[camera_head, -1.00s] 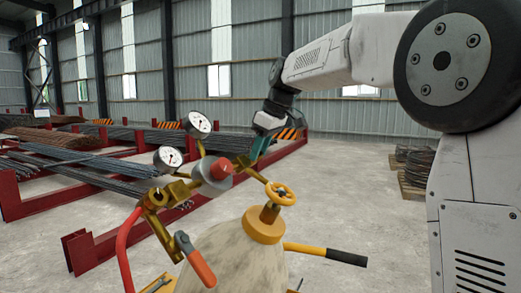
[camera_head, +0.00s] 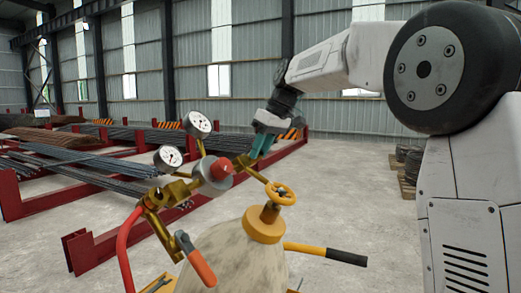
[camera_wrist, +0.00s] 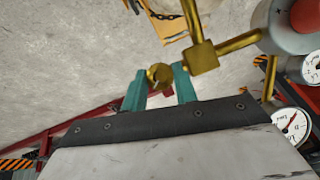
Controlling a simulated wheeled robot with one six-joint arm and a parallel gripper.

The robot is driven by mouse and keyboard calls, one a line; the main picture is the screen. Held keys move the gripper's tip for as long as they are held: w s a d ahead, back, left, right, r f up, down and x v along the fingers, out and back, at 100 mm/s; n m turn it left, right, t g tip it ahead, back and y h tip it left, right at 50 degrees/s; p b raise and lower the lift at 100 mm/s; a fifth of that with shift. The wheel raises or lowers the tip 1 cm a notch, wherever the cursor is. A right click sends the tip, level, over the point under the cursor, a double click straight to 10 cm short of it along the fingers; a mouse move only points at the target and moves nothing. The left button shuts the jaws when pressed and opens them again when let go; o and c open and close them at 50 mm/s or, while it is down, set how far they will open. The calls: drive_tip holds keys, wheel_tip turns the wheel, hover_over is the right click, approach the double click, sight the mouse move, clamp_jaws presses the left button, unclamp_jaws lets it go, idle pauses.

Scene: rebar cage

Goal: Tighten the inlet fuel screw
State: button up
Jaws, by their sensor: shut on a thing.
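The inlet fuel screw (camera_wrist: 160,75) is a round brass head, held between the two teal fingers of my gripper (camera_wrist: 163,84) in the wrist view. My gripper (camera_head: 261,146) also shows in the head view, reaching down behind the regulator with its fingers closed on the brass fitting. The regulator (camera_head: 213,176) is a grey body with a red cap and brass arms, above the pale gas cylinder (camera_head: 222,262). The brass block (camera_wrist: 203,57) sits beside the fingers in the wrist view. In the head view the screw is largely hidden by the fingers.
Two pressure gauges (camera_head: 199,125) stand left of my gripper. A yellow handwheel (camera_head: 281,194) is in front of and below it. A red hose (camera_head: 125,250) curves at the left.

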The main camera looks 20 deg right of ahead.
drive_tip(key=m+y, duration=0.1)
drive_tip(key=m, duration=0.2)
drive_tip(key=shift+w+d+g, duration=0.1)
drive_tip(key=shift+d+g, duration=0.05)
drive_tip(key=shift+g, duration=0.25)
drive_tip(key=m+y, duration=0.1)
drive_tip(key=m, duration=0.2)
drive_tip(key=shift+d+y, duration=0.1)
drive_tip(key=shift+y, duration=0.3)
drive_tip(key=m+y, duration=0.1)
drive_tip(key=m, duration=0.2)
drive_tip(key=m+y, duration=0.2)
drive_tip(key=shift+d+f+m, duration=0.1)
drive_tip(key=shift+f+m, duration=0.05)
drive_tip(key=shift+m, duration=0.25)
drive_tip(key=o, duration=0.7)
drive_tip(key=v, duration=0.7)
drive_tip(key=shift+d, duration=0.45)
